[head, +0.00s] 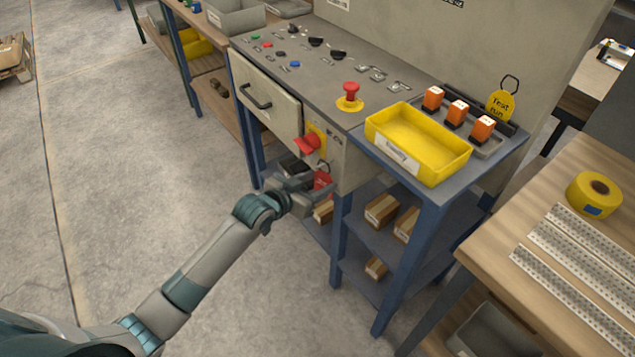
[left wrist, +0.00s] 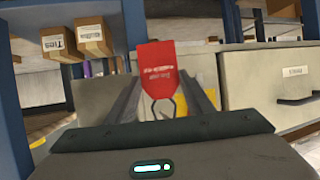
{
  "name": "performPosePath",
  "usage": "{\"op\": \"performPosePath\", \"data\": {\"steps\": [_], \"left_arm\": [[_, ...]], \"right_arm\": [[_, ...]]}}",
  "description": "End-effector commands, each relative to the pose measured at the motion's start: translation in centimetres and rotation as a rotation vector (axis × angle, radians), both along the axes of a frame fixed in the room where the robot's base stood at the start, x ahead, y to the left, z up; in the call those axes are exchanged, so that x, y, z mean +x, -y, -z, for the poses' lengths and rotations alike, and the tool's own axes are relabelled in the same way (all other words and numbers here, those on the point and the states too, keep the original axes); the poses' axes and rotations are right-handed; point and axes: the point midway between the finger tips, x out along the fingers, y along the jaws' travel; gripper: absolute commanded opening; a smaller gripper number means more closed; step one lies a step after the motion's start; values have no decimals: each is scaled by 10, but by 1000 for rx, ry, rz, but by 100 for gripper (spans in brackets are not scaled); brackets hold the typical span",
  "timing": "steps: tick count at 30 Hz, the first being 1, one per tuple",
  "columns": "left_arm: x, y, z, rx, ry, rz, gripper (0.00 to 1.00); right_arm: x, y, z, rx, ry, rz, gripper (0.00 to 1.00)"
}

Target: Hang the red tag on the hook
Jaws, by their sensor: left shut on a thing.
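My left gripper (head: 308,187) is shut on the red tag (head: 322,180), just in front of the cabinet's front face, below the red switch handle (head: 308,143). In the left wrist view the red tag (left wrist: 160,68) stands between the two fingers, its lettering upside down, with a thin wire loop (left wrist: 165,107) at its lower end. In the head view the loop shows above the tag. I cannot clearly make out the hook in either view. A yellow "Test run" tag (head: 500,105) hangs by a black loop on the upright panel. My right gripper is not in view.
The grey control cabinet (head: 265,100) has a drawer and a red emergency button (head: 350,92) on top. A yellow tray (head: 415,140) sits on the blue stand, with small boxes (head: 381,210) on shelves below. A wooden table (head: 540,240) stands right.

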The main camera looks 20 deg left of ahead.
Motion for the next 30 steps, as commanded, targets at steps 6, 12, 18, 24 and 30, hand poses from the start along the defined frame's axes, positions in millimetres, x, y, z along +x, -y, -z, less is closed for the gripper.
{"op": "performPosePath", "data": {"steps": [6, 12, 18, 24, 30], "left_arm": [[0, 0, 0, 0, 0, 0, 50], [0, 0, 0, 0, 0, 0, 69], [-1, 0, 0, 0, -1, 0, 69], [-8, -4, -3, 1, -1, -1, 69], [-28, -12, -12, 2, 1, 1, 69]], "right_arm": [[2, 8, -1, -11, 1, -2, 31], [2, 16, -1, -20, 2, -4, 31], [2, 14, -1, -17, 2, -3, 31], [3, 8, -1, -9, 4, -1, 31], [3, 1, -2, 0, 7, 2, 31]]}}
